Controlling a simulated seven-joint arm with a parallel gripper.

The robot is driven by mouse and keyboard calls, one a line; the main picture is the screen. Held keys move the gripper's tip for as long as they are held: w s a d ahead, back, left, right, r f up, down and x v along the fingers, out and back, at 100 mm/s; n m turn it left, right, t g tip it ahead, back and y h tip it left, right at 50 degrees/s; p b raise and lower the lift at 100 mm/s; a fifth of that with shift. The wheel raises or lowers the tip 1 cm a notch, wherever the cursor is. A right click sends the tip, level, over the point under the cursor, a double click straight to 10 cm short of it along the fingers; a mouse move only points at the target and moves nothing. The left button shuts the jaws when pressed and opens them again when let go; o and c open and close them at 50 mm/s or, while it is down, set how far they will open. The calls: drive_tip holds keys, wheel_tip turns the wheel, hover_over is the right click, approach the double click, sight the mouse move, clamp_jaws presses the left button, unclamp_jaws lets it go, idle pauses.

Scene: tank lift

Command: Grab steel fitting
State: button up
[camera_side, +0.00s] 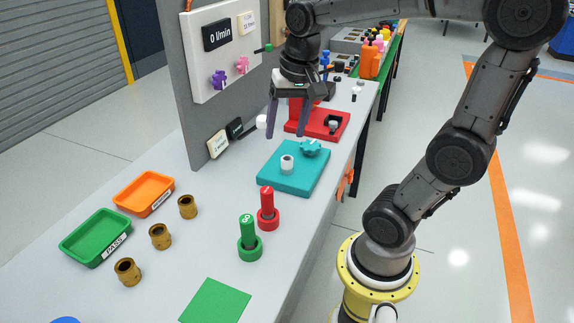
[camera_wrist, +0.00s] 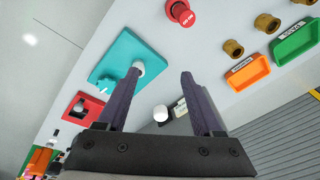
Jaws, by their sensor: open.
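A pale, ring-shaped fitting (camera_side: 287,164) with a dark hole stands upright on a teal plate (camera_side: 285,183); it looks like the steel fitting. A teal star-shaped knob (camera_side: 311,148) is beside it. My gripper (camera_side: 286,132) is open and empty, above and behind the teal plate in the side view. In the wrist view my gripper (camera_wrist: 160,76) has its fingers apart, and the pale fitting (camera_wrist: 142,68) shows near the left fingertip, partly hidden by it. Three brass-coloured fittings (camera_side: 187,207) stand on the table, away from my gripper.
A red fixture (camera_side: 325,122) stands behind the teal plate. A white rounded knob (camera_side: 262,121) is close to the left finger. Red (camera_side: 267,210) and green (camera_side: 248,240) plug gauges stand in front. Orange (camera_side: 145,194) and green (camera_side: 97,238) trays lie left. A grey panel (camera_side: 222,90) rises behind.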

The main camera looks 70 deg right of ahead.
sight(287, 161)
drive_tip(key=w+d+f+m+g, duration=0.2)
drive_tip(key=w+d+f+m, duration=0.15)
drive_tip(key=d+m, duration=0.5)
drive_tip(key=shift+n+y, duration=0.35)
drive_tip(key=shift+y, duration=0.05)
drive_tip(key=f, duration=1.3)
drive_tip(key=shift+w+d, duration=0.1)
drive_tip(key=shift+d, duration=0.3)
clamp_jaws()
